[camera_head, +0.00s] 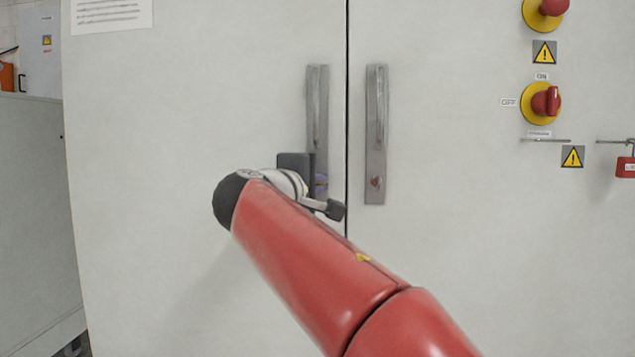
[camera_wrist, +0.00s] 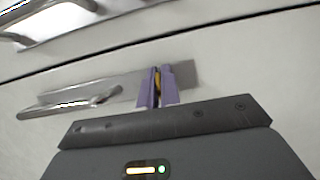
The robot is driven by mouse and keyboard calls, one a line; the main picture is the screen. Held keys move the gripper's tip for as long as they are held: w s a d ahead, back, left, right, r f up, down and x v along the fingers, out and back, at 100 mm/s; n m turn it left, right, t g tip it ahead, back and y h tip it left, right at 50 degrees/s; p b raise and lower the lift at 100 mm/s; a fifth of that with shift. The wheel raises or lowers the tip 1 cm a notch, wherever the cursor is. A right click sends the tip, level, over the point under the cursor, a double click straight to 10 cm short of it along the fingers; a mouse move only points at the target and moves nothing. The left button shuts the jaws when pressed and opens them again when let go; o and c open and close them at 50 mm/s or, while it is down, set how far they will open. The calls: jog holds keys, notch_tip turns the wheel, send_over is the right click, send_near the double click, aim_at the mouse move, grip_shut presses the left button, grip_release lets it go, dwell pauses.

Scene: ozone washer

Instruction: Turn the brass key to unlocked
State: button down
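The brass key (camera_wrist: 157,81) shows as a small yellow-gold piece between the two purple fingers of my gripper (camera_wrist: 157,88) in the wrist view. The fingers are close together, with the key filling the narrow gap, so my gripper looks shut on it. The key is at the end of the left door's metal handle plate (camera_wrist: 130,82). In the head view, this plate (camera_head: 317,95) is on the left door, and my gripper (camera_head: 320,184) is at its lower end. My arm and wrist mostly hide the fingers there. The key's turn angle cannot be read.
A matching handle plate (camera_head: 376,130) is on the right door, close across the door gap. Red knobs on yellow bases (camera_head: 546,102), warning signs and a red padlock (camera_head: 625,167) are farther right.

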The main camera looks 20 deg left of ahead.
dwell(0.3)
jog(key=c, duration=1.6)
grip_release()
jog(key=shift+s, duration=0.1)
jog(key=s, duration=0.5)
jog(key=s+a+b, duration=0.1)
jog(key=s, duration=0.1)
jog(key=shift+s+a, duration=0.1)
jog(key=shift+s, duration=0.15)
